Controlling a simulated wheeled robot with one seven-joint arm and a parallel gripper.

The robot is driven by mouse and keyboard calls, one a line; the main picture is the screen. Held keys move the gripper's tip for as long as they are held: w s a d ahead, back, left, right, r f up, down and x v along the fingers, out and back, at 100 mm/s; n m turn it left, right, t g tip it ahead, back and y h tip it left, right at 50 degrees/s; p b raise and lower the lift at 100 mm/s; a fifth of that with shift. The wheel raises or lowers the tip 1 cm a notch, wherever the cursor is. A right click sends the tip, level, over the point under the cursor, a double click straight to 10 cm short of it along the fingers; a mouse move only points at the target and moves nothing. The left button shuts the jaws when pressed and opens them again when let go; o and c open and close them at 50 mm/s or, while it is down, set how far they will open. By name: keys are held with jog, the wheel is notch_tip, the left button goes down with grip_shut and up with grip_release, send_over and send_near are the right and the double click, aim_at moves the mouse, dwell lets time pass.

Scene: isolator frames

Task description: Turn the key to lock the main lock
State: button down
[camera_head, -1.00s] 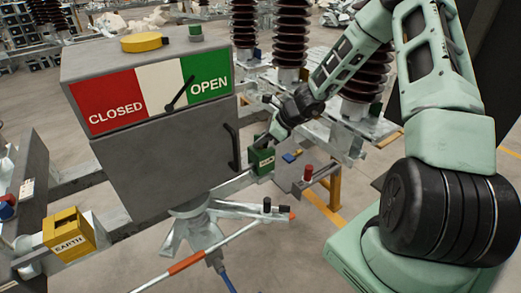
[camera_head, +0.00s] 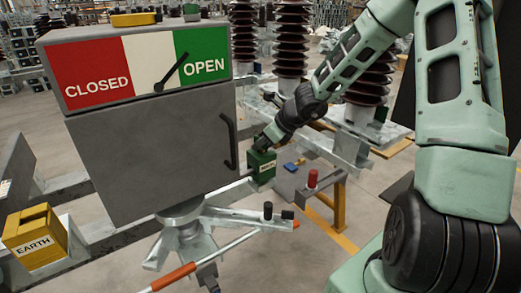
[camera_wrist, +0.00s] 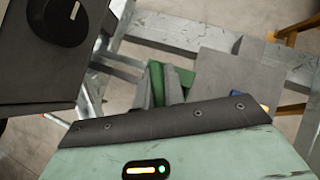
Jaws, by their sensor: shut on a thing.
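The main lock, a small green box (camera_head: 262,168) with a pale label, sits on the frame just right of the grey cabinet in the head view. In the wrist view its green body (camera_wrist: 178,74) shows beyond my fingers. My gripper (camera_head: 264,144) is at the top of this box, reaching down from the upper right. In the wrist view the grey fingers of my gripper (camera_wrist: 158,90) are close together against the green box. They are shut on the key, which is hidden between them. I cannot tell how far the key is turned.
The grey cabinet (camera_head: 150,160) has a CLOSED/OPEN panel with its pointer toward OPEN, and a black handle (camera_head: 229,140). A yellow EARTH box (camera_head: 35,237) stands lower left. A red-topped post (camera_head: 312,179) and blue piece (camera_head: 290,167) are right of the lock. A black knob (camera_wrist: 57,20) is upper left.

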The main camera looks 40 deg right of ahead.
jog(key=m+b, duration=0.1)
jog(key=b, duration=0.1)
jog(key=shift+f+h+b, duration=0.35)
jog(key=shift+h, duration=0.05)
jog(key=shift+r+m+t+b, duration=0.2)
jog(key=shift+m+t+b, duration=0.1)
jog(key=shift+m+b, duration=0.25)
jog(key=m+h+b, duration=0.1)
jog(key=b, duration=0.1)
jog(key=shift+f+b, duration=0.2)
jog(key=shift+b, duration=0.2)
jog(key=shift+r+m+h+b, duration=0.2)
jog(key=shift+m+h+b, duration=0.3)
jog(key=shift+m+b, duration=0.05)
jog(key=m+h+b, duration=0.1)
jog(key=b, duration=0.1)
jog(key=shift+f+m+b, duration=0.15)
jog(key=shift+m+b, duration=0.15)
jog(key=shift+b, duration=0.05)
jog(key=shift+m+h+b, duration=0.35)
jog(key=shift+m+h, duration=0.15)
jog(key=shift+m+h+b, duration=0.5)
jog(key=shift+m+b, duration=0.3)
jog(key=shift+b, duration=0.2)
jog(key=shift+d+r+m+h, duration=0.1)
jog(key=shift+r+m+h, duration=0.2)
jog(key=c, duration=1.2)
grip_release()
